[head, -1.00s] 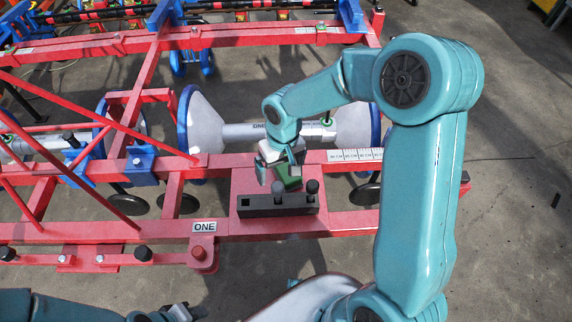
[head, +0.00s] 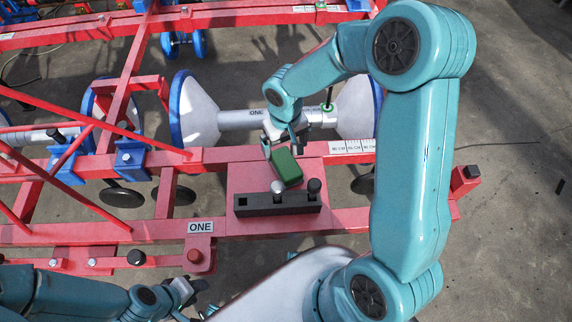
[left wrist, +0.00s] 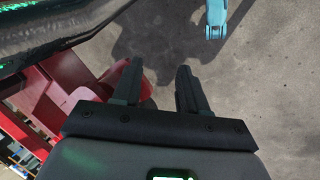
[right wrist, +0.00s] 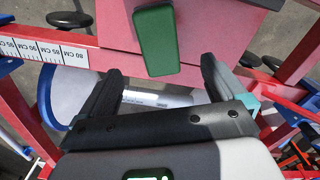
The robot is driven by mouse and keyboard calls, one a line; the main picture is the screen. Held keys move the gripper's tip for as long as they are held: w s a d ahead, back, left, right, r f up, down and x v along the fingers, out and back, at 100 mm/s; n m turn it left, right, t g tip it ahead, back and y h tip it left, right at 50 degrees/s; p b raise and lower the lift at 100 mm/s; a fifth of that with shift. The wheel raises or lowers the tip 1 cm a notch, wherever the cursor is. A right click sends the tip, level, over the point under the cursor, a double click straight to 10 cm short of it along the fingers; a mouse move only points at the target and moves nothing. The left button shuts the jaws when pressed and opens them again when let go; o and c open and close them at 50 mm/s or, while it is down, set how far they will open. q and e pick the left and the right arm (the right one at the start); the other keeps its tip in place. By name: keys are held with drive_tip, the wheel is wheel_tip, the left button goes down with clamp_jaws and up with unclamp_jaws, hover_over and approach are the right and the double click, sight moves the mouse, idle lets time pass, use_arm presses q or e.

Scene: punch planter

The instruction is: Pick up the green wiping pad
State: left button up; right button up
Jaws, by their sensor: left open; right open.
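The green wiping pad (head: 286,167) lies on the flat red plate of the frame, just behind a black block. It also shows in the right wrist view (right wrist: 155,40), at the top centre, beyond the fingertips. My right gripper (head: 283,150) is open and empty, close to the pad on its far side. In the right wrist view its open fingers (right wrist: 160,75) point toward the pad, with the pad's near end roughly between the tips. My left gripper (head: 195,298) is low at the front, away from the pad. In the left wrist view its fingers (left wrist: 157,75) are apart with nothing between them.
The black block (head: 280,203) with knobbed pegs stands in front of the pad. A white and blue roller (head: 200,112) lies behind the red plate (head: 240,182). The red beam with a "ONE" label (head: 200,227) runs across the front. Grey floor (head: 510,230) is open at the right.

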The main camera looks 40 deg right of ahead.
sight(286, 162)
wheel_tip(286, 162, down, 4)
drive_tip(key=shift+s+a+f, duration=0.1)
wheel_tip(286, 162, down, 6)
drive_tip(key=shift+r+b, duration=0.25)
drive_tip(key=shift+b, duration=0.2)
drive_tip(key=shift+r, duration=0.1)
drive_tip(key=c, duration=1.2)
wheel_tip(286, 162, up, 20)
drive_tip(key=p, duration=0.3)
drive_tip(key=shift+c, duration=0.2)
drive_tip(key=o, duration=0.6)
drive_tip(key=c, duration=0.4)
